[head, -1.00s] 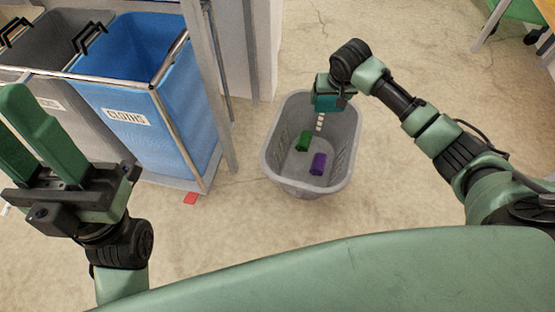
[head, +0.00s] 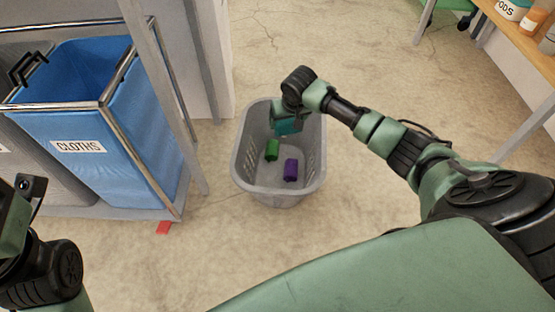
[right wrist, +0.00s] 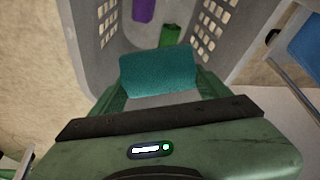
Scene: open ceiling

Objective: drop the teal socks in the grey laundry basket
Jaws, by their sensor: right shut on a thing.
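The grey laundry basket (head: 276,193) stands on the floor in the middle of the head view. My right gripper (head: 287,121) is inside the basket's far end, below its rim as far as I can see. It is shut on the teal socks (head: 287,128), a rolled bundle that also shows between the fingers in the right wrist view (right wrist: 158,72). The basket's wall and slotted sides (right wrist: 85,25) surround it there. My left gripper (head: 14,215) is partly cut off at the left edge, and its fingers cannot be made out.
A green roll (head: 272,150) and a purple roll (head: 291,170) lie on the basket's floor. A blue bin marked CLOTHS (head: 110,120) in a metal frame stands to the left. A red piece (head: 163,228) lies on the floor. Shelving (head: 530,50) is at upper right.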

